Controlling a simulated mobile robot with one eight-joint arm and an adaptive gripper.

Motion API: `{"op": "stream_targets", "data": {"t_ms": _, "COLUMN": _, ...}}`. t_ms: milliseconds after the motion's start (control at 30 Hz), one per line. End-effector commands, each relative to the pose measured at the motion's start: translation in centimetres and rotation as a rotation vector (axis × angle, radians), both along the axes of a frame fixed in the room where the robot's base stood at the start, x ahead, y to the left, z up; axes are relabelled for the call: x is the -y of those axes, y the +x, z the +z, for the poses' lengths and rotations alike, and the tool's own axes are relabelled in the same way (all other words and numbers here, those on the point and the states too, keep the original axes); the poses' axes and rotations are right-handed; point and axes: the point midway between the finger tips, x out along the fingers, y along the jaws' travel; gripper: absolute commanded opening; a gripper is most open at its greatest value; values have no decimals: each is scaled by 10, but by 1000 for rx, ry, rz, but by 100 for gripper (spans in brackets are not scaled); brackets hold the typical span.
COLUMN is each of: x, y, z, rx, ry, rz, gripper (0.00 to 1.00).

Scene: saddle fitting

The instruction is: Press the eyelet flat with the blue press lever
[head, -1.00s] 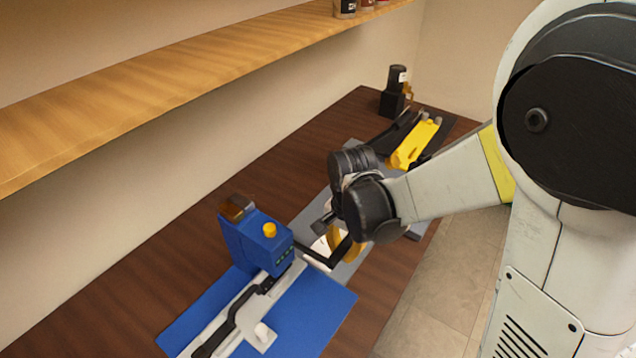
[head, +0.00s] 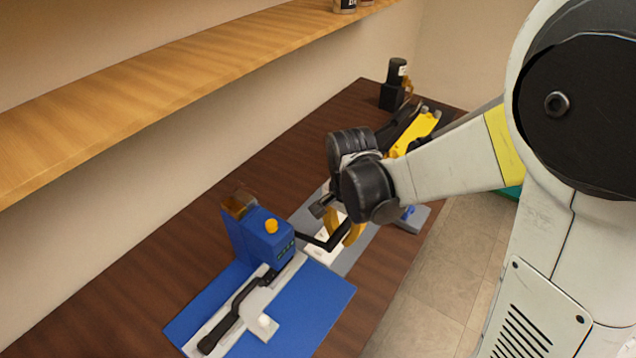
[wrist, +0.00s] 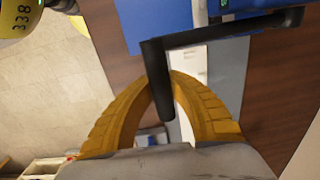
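The blue press (head: 262,238) stands on a blue mat (head: 315,300) in the head view, with a yellow knob on top. Its black lever (head: 318,242) sticks out to the right and bends up at its end. My gripper (head: 346,232), with yellow fingers, is at this bent end. In the wrist view the lever's black handle (wrist: 158,80) runs between the two curved fingers. The fingertips of my gripper (wrist: 162,80) come together at its sides and look shut on it; the handle partly covers them. I cannot make out the eyelet.
A pale strip with a black bar (head: 240,308) and a small white block (head: 265,325) lie before the press. A yellow tool (head: 420,130) and a black stand with a bottle (head: 394,88) are at the back. A shelf (head: 180,75) overhangs the left.

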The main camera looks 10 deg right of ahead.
Motion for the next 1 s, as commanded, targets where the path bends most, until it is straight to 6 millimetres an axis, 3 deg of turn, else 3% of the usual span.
{"op": "stream_targets", "data": {"t_ms": 1000, "x": -8, "y": 8, "z": 50, "rx": -3, "ry": -3, "rz": -1, "gripper": 4}}
